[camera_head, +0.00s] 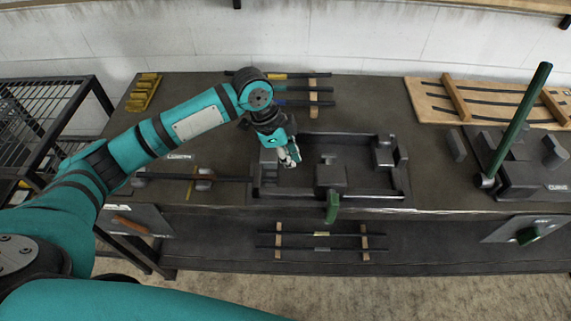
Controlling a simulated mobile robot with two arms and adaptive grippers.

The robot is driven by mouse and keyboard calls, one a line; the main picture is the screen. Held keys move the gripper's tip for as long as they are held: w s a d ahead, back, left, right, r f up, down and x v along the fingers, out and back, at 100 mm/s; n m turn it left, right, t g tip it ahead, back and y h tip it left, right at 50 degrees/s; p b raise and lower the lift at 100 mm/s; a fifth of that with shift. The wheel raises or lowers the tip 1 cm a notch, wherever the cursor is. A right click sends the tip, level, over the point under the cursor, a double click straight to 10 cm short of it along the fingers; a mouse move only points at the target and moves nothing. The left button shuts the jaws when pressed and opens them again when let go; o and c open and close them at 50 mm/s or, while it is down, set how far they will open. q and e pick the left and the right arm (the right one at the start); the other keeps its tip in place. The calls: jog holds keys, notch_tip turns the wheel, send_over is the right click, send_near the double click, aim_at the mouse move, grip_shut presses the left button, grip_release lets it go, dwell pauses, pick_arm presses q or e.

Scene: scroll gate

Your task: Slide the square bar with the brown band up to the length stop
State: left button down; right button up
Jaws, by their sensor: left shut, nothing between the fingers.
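Dark blocks stand in the fixture, one in the middle (331,177) and one at the right (383,152). I cannot tell which part is the length stop. My right gripper is out of view.
Bars with coloured bands lie on a wooden rack (314,98) behind my left arm. More bars lie on the lower shelf (321,241). A green lever (522,115) rises at the right; a green handle (332,207) is at the fixture's front. A yellow holder (144,92) stands back left.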

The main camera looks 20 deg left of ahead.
pick_arm(q)
jog(key=p+x, duration=0.1)
jog(key=x, duration=0.7)
jog(key=shift+d+f+p, duration=0.15)
jog(key=shift+f+p, duration=0.1)
jog(key=shift+p, duration=0.15)
jog(key=a+p, duration=0.1)
jog(key=a, duration=0.2)
jog(key=shift+s+p, duration=0.3)
jog(key=shift+p, duration=0.1)
jog(key=shift+s+a+f, duration=0.15)
jog(key=shift+s+a, duration=0.05)
jog(key=shift+a, duration=0.25)
jog(key=shift+w, duration=0.1)
